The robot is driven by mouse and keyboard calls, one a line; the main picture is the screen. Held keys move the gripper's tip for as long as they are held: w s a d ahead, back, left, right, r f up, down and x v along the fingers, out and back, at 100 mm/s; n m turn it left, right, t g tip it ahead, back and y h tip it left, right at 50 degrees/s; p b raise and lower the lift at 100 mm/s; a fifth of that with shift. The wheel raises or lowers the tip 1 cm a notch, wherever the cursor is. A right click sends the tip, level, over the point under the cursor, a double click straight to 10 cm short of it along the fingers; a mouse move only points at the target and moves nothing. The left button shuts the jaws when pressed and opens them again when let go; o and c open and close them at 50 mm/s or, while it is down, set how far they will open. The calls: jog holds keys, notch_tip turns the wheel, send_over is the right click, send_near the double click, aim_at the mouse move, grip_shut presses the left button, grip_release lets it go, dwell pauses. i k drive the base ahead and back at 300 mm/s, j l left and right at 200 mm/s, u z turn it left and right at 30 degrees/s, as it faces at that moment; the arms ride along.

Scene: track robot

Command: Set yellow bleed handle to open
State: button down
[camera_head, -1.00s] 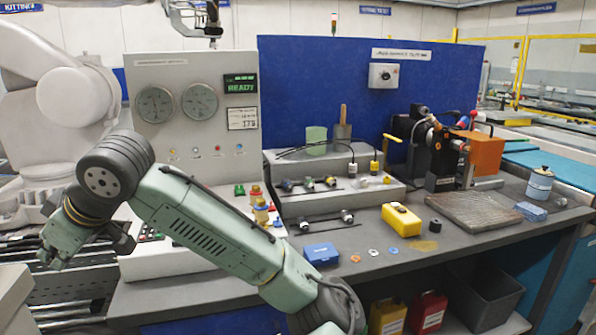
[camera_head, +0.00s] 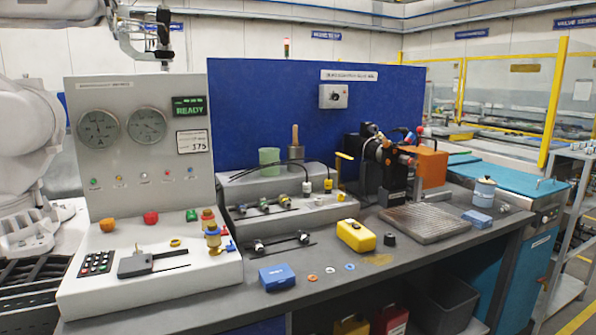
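A yellow handle (camera_head: 345,157), which may be the bleed handle, stands beside the black and orange machine (camera_head: 392,165) in the head view. It looks like a short horizontal bar on a thin upright stem. Its open or closed marking is too small to read. A second yellow part, a small ring-like piece (camera_head: 175,243), lies on the console's sloped top. Yellow and brass fittings (camera_head: 213,236) with a small blue lever (camera_head: 229,246) stand at the console's right edge. I cannot tell for certain which yellow part is the bleed handle.
The grey console (camera_head: 140,130) has two gauges, a READY display and a keypad (camera_head: 97,263). A yellow case (camera_head: 355,235), a blue box (camera_head: 277,277) and a ribbed tray (camera_head: 425,222) lie on the bench. A stepped rack with fittings (camera_head: 285,212) stands behind.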

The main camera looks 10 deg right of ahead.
aim_at(344, 156)
jog(key=i+l, duration=0.2)
jog(key=l, duration=0.15)
jog(key=i+l, duration=0.25)
jog(key=l, duration=0.15)
jog(key=i+l, duration=0.2)
jog(key=l, duration=0.15)
jog(key=i+l, duration=0.25)
jog(key=l, duration=0.15)
jog(key=i+l, duration=0.2)
jog(key=l, duration=0.15)
